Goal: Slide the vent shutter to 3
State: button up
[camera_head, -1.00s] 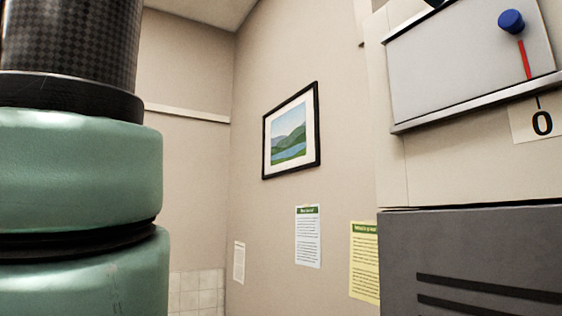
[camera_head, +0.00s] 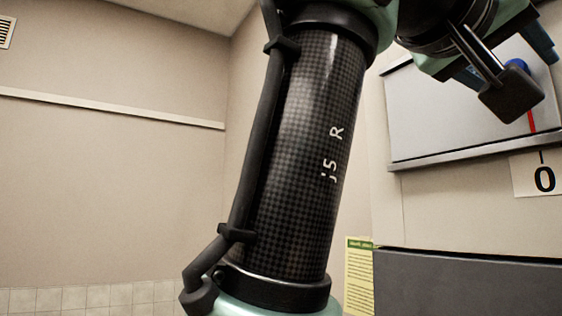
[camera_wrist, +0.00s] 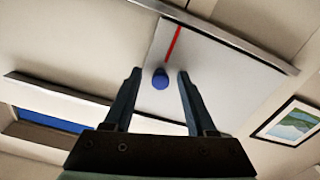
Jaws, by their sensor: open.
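The vent shutter is a light grey panel (camera_head: 430,110) at the right of the head view. It also shows in the wrist view (camera_wrist: 205,85). It carries a round blue knob (camera_wrist: 160,79) and a red pointer line (camera_wrist: 173,45). In the head view the line (camera_head: 532,121) points down near a label marked 0 (camera_head: 543,178). My gripper (camera_wrist: 158,73) is open, and the knob appears between its fingertips. I cannot tell from depth whether the fingers reach around it; no contact shows. In the head view my wrist partly hides the knob (camera_head: 521,64). Mark 3 is out of view.
A metal rail (camera_head: 470,146) runs along the panel's lower edge. A dark grey cabinet (camera_head: 460,285) is below. A yellow notice (camera_head: 359,275) hangs on the wall left of it. A framed picture (camera_wrist: 288,122) hangs on the wall beside the panel.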

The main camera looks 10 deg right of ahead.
grip_shut()
dwell(1.3)
